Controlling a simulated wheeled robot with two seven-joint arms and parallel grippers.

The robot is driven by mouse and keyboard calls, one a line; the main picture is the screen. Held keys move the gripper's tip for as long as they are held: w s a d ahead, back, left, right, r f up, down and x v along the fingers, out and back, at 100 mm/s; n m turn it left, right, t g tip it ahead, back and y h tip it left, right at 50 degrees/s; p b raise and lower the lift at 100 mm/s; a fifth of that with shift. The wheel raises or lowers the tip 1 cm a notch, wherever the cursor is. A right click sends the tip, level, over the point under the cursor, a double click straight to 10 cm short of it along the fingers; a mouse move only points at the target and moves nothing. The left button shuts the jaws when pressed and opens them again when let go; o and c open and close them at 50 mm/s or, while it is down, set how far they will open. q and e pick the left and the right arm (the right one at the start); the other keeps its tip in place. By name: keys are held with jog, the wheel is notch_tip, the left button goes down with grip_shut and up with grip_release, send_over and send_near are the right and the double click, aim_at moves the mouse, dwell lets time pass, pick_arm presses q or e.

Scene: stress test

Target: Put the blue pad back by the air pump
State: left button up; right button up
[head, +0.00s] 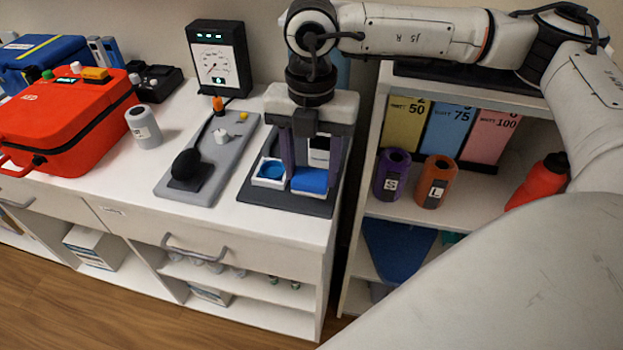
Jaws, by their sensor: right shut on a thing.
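The blue pad (310,181) is a small bright blue block near the right end of the white counter. My right gripper (309,186) points down and is shut on it, with one finger on each side. The pad is low over a dark grey tray (289,205); I cannot tell if it touches the tray. A grey board (206,177) to the left carries a black bulb (187,165), which may be the air pump, a white knob and an orange-topped part. A black dial gauge (219,60) stands behind. My left gripper is out of view.
A white holder with a blue round piece (269,173) sits just left of the pad. A red case (66,120) and a grey cylinder (143,127) stand further left. A shelf with purple (392,175) and orange (436,182) cylinders is at right.

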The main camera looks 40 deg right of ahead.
aim_at(312, 175)
jog(key=shift+f, duration=1.8)
jog(key=shift+f, duration=0.1)
jog(key=shift+f, duration=0.15)
jog(key=o, duration=1)
notch_tip(312, 175, up, 13)
jog(key=shift+f, duration=0.2)
